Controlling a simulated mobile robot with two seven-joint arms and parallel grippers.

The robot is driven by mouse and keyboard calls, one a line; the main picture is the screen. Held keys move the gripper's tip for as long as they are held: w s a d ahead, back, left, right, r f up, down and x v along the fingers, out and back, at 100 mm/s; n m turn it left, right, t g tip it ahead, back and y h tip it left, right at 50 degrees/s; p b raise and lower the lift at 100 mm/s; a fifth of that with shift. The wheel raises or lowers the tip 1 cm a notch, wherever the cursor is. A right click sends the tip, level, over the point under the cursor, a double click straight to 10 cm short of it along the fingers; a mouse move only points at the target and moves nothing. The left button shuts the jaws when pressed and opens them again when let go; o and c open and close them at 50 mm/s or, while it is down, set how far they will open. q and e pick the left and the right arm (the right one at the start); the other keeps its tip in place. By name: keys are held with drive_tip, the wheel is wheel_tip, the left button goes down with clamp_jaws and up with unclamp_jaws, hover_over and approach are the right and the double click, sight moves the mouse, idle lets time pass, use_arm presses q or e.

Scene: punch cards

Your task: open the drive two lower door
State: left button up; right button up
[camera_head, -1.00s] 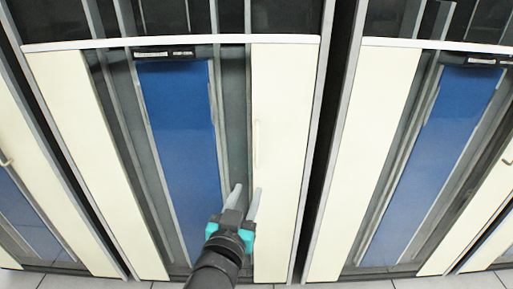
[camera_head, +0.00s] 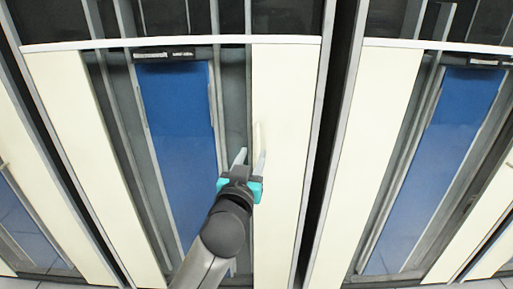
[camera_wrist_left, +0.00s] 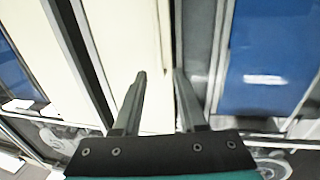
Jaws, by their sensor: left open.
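The lower front of the nearest cabinet has a cream door panel (camera_head: 285,190) on the right, with a slim pale vertical handle (camera_head: 257,135) near its left edge. No label shows which drive this is. My left gripper (camera_head: 251,157) is open at the lower end of the handle, fingers pointing up along the panel. I cannot tell whether a finger touches the handle. In the left wrist view, the open fingers (camera_wrist_left: 159,85) have a cream panel (camera_wrist_left: 120,35) behind and to their left, and nothing clear between them. My right gripper is not in view.
A blue panel (camera_head: 178,120) and a cream panel (camera_head: 85,140) lie left of the handle. A dark gap separates this cabinet from a similar one with a blue panel (camera_head: 440,160) on the right. A white rail (camera_head: 285,40) runs above the door.

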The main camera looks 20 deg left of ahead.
sight(257, 142)
use_arm(q)
drive_tip(key=w+b, duration=0.1)
drive_tip(key=w, duration=0.2)
drive_tip(key=shift+w+a, duration=0.15)
drive_tip(key=shift+w, duration=0.2)
drive_tip(key=shift+w+a, duration=0.1)
drive_tip(key=shift+w, duration=0.9)
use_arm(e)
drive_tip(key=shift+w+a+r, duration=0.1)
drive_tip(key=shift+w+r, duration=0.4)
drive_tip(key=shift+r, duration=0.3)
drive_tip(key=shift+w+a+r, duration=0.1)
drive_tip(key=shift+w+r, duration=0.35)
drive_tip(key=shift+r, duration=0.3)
use_arm(q)
clamp_jaws()
